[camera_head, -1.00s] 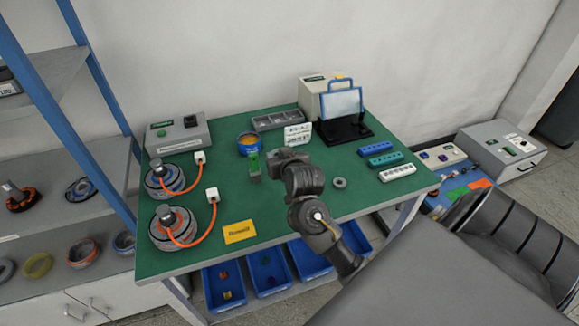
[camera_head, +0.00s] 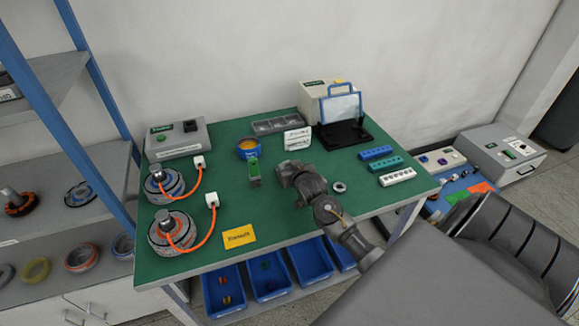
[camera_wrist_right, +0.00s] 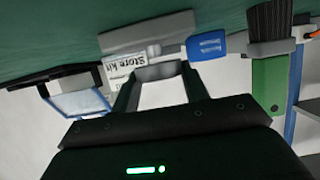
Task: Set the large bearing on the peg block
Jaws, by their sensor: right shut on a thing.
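My right gripper (camera_head: 283,172) is above the middle of the green bench, its jaws hidden by the wrist in the head view. In the right wrist view its two fingers (camera_wrist_right: 160,92) are shut on a grey ring, which looks like the large bearing (camera_wrist_right: 158,72), held at the fingertips. A smaller grey ring (camera_head: 339,187) lies on the bench to the right of the gripper. I cannot tell for sure which thing is the peg block; a blue block (camera_head: 376,153), a teal block (camera_head: 385,163) and a white block (camera_head: 397,176) stand at the right. My left gripper is not in view.
A green-handled brush (camera_head: 254,172) and a blue tin (camera_head: 248,148) stand left of the gripper. Two motor hubs (camera_head: 172,230) with orange cables are at the left. A white sign (camera_head: 297,138) and a black stand (camera_head: 345,134) are behind.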

